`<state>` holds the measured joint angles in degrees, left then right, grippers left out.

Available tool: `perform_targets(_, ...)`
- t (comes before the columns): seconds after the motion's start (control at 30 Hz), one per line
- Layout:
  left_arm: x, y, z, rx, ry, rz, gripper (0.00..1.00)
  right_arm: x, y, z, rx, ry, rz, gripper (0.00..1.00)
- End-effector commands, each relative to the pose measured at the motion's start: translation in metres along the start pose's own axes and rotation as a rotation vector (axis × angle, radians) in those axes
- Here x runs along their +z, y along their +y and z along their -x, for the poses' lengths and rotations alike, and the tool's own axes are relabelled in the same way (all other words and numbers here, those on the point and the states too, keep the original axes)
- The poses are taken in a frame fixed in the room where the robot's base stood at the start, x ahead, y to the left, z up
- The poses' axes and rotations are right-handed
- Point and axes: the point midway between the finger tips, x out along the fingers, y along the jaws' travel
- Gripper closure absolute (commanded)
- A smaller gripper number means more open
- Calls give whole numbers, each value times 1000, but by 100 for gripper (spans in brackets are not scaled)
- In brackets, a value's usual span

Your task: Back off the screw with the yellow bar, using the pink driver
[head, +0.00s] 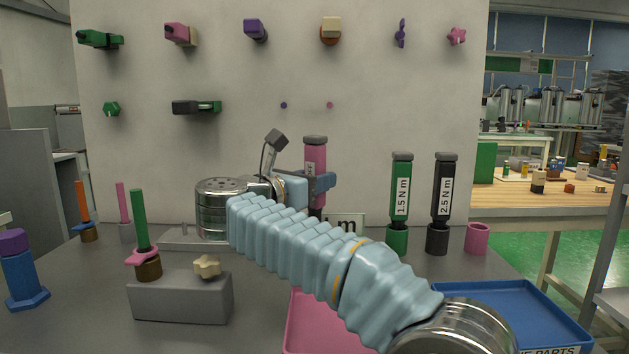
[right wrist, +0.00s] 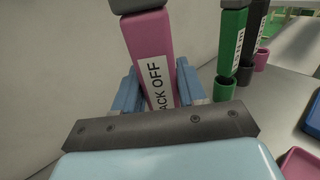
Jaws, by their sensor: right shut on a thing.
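The pink driver (head: 315,157) stands upright, and its label reads "BACK OFF" in the right wrist view (right wrist: 156,75). The driver's lower end is partly hidden by my arm and gripper. High on the wall, a pale yellow bar (head: 331,24) sits over an orange round piece (head: 329,40); I cannot tell whether this is the screw. A pink piece with a cream part (head: 181,34) is also on the wall. My left gripper is not in view.
Green (head: 402,185) and black (head: 441,187) drivers stand in holders; a pink holder (head: 477,238) is empty. A grey block (head: 180,300) carries a green rod (head: 139,218) and a cream knob (head: 207,266). Pink (head: 305,335) and blue (head: 515,300) trays lie in front.

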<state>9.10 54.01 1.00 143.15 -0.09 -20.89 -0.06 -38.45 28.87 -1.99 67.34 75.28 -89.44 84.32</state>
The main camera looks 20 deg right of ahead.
Motion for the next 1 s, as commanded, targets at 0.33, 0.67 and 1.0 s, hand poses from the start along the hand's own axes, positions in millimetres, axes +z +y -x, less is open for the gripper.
perform_targets(0.33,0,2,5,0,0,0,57,7,1,0,1,3,2,100)
perform_targets(0.67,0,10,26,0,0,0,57,39,0,0,0,1,0,100)
perform_targets(1.0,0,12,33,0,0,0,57,51,0,0,0,0,0,100)
